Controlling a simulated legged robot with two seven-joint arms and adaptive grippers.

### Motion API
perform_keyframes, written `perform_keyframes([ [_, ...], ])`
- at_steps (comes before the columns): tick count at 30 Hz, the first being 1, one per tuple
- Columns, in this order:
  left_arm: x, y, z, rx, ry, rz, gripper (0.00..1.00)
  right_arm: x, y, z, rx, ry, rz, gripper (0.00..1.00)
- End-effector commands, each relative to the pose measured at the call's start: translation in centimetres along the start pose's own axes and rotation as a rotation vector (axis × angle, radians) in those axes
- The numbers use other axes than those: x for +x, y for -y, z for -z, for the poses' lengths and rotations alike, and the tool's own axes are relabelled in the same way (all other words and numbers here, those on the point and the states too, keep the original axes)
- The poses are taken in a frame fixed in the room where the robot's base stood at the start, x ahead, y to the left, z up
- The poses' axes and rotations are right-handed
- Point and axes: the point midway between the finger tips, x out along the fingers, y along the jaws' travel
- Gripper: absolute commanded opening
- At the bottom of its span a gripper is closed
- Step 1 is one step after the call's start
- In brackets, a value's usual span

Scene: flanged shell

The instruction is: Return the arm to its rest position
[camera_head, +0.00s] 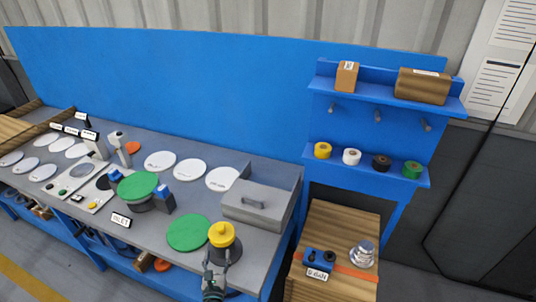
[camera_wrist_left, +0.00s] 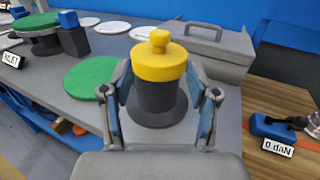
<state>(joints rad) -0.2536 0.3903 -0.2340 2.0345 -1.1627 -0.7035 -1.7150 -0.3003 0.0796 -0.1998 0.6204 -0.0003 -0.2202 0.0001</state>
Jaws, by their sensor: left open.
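My left gripper (camera_head: 217,266) is at the front edge of the grey bench, its fingers pointing at a dark flanged shell (camera_head: 235,251) with a yellow knobbed cap (camera_head: 221,235). In the left wrist view the shell (camera_wrist_left: 155,98) stands upright on its wide flange on the bench, with the yellow cap (camera_wrist_left: 158,65) on top. My gripper is open, one finger on each side of the shell. A gap shows at the right finger; contact at the left one I cannot tell. My right gripper is in neither view.
A green disc (camera_head: 188,233) lies left of the shell, and a grey lidded box (camera_head: 258,207) stands behind it. A green-topped stand (camera_head: 138,186) and an INLET sign (camera_head: 121,220) are further left. A wooden crate (camera_head: 338,222) with a metal part (camera_head: 362,253) stands right.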

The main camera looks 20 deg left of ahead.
Motion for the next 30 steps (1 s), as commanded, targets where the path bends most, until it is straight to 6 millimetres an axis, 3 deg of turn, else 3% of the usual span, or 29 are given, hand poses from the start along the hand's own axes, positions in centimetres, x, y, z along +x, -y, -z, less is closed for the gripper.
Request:
perform_keyframes([
  [4, -0.5, -0.5, 0.5, -0.107, -0.033, -0.031, 0.6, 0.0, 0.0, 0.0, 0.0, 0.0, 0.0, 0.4],
  [8, -3.0, -2.0, 2.8, -0.553, -0.162, -0.178, 0.6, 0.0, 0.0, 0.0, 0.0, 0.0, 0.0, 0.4],
  [12, -8.5, -3.0, 7.1, -1.216, -0.342, -0.495, 0.6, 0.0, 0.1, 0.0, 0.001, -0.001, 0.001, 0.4],
  [18, -15.7, -1.6, 10.6, -1.782, -0.476, -0.929, 0.6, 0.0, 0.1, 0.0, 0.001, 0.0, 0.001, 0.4],
  [27, -24.3, 1.5, 11.6, -2.188, -0.542, -1.52, 0.6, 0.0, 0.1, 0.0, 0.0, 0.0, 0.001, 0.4],
  [29, -26.0, 2.2, 11.4, -2.233, -0.543, -1.644, 0.6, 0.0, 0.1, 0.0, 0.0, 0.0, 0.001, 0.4],
  [30, -26.0, 2.4, 12.4, -2.234, -0.539, -1.67, 0.6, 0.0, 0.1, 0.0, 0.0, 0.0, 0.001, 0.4],
])
